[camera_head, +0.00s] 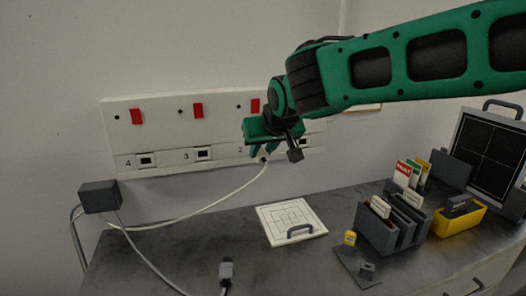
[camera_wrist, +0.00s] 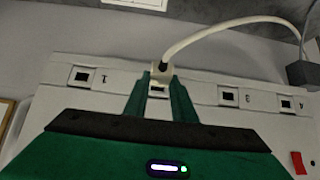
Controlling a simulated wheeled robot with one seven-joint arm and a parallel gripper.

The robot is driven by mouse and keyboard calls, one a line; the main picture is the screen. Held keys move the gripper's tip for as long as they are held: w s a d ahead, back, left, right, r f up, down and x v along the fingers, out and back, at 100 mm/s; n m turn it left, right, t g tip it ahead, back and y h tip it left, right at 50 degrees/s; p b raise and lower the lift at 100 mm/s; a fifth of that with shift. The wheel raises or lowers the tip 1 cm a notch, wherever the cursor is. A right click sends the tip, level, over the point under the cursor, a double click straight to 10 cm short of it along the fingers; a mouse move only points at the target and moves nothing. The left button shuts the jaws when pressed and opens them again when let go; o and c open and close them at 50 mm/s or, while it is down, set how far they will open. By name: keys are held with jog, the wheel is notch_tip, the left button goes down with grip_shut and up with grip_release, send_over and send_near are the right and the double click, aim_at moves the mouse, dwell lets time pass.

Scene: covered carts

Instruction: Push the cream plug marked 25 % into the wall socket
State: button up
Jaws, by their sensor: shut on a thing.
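My gripper (camera_head: 262,152) is shut on a cream plug (camera_wrist: 161,70) at the wall socket strip (camera_head: 165,110). The plug sits between the two green fingers (camera_wrist: 160,95) in the wrist view, with its pale cable (camera_head: 215,211) leading away. The gripper is at the socket numbered 2, between socket 1 (camera_wrist: 83,76) and socket 3 (camera_head: 203,153). In the head view the gripper mostly hides the plug and that socket. I cannot tell how deep the plug sits, and its marking is not legible.
Socket 4 (camera_head: 146,160) looks empty. A grey box (camera_head: 98,197) is at the left, where the cables meet. A grey connector (camera_head: 226,270) lies on the dark worktop (camera_head: 190,245). A white board (camera_head: 290,222), grey rack (camera_head: 380,235) and yellow tray (camera_head: 462,221) stand farther right.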

jog(key=shift+w+a, duration=0.25)
jog(key=shift+w, duration=0.55)
jog(key=shift+w+a, duration=0.2)
jog(key=shift+w, duration=0.55)
jog(key=o, duration=1.1)
jog(key=shift+o, duration=0.2)
jog(key=shift+a, duration=0.1)
jog(key=v, duration=1.1)
jog(key=shift+f, duration=0.1)
